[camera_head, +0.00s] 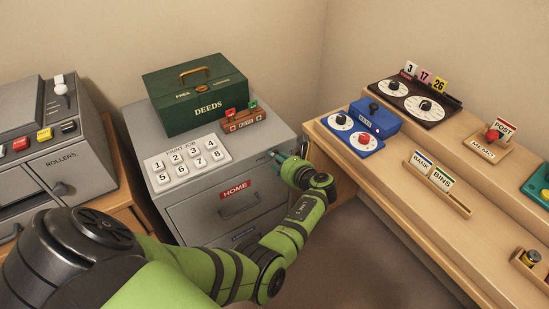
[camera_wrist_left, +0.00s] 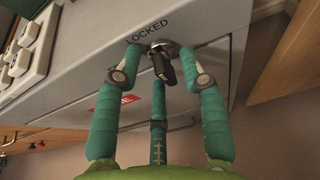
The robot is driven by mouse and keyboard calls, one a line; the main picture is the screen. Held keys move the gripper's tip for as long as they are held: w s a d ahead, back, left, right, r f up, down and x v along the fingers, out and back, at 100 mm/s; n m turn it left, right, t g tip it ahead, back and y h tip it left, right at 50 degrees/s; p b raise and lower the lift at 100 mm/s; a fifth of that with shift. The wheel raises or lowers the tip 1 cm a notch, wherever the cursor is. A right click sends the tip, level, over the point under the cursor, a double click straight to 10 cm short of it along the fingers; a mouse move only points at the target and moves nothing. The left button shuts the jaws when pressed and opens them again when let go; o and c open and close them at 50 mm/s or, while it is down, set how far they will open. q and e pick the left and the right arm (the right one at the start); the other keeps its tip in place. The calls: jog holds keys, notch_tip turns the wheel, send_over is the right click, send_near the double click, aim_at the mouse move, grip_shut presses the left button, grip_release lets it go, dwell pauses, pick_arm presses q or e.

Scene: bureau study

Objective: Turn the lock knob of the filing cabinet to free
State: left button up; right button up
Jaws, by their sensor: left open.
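The grey filing cabinet (camera_head: 262,152) stands in the middle, with a red HOME label on its upper drawer. Its lock knob (camera_wrist_left: 164,66) is a black grip on a round metal base, seen in the left wrist view close to the word LOCKED. My left gripper (camera_head: 280,158) is at the upper right of the cabinet front and hides the knob in the head view. In the left wrist view my left gripper (camera_wrist_left: 160,60) is open, with its teal fingers spread around the knob. I cannot tell whether any finger touches it. My right gripper is out of view.
A green DEEDS box (camera_head: 196,98), a numbered key panel (camera_head: 187,163) and a small brown block with tags (camera_head: 243,121) sit on the cabinet. A wooden desk (camera_head: 375,170) with dials stands at the right. A grey machine (camera_head: 50,140) stands at the left.

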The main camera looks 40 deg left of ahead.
pick_arm(q)
jog(key=shift+d, duration=0.1)
jog(key=shift+d+r, duration=0.1)
grip_shut()
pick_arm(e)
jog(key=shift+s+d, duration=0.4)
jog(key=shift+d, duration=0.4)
